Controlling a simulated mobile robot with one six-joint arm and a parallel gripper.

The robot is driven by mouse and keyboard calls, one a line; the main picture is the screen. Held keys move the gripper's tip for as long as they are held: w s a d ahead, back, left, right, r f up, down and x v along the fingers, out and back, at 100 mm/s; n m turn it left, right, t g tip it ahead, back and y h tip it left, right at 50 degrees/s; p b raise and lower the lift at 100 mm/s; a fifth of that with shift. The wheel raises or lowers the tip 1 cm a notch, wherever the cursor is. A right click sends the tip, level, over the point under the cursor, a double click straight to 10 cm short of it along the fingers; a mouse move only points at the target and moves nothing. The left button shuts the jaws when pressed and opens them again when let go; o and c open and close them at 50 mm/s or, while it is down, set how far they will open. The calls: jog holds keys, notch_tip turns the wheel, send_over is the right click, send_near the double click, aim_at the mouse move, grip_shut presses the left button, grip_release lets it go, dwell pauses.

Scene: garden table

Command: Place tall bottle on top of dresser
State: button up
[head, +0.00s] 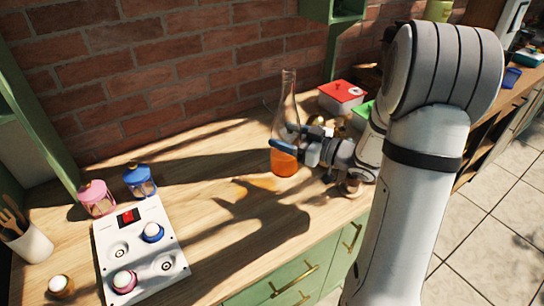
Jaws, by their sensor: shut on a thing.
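The tall bottle (284,163) is a clear glass flask with a long narrow neck and orange liquid in its lower part. It is upright near the middle of the head view, over the wooden top of the green dresser (215,215). My gripper (287,139) comes in from the right and is shut on the bottle's body, just above the liquid. A blue-tipped finger crosses the front of the glass. I cannot tell whether the bottle's base touches the wood or hangs slightly above it.
Left are a white panel with knobs (140,250), a pink lantern (96,198), a blue lantern (139,180) and a utensil cup (28,243). A red-lidded box (341,96) stands behind my gripper. The wood between the panel and bottle is clear. A brick wall backs it.

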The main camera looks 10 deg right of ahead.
jog(key=shift+s+d+f, duration=0.1)
jog(key=shift+f, duration=1.4)
jog(key=shift+s+d+f, duration=0.1)
jog(key=shift+f, duration=1.4)
jog(key=shift+f, duration=0.15)
jog(key=o, duration=1.5)
jog(key=shift+o, duration=0.2)
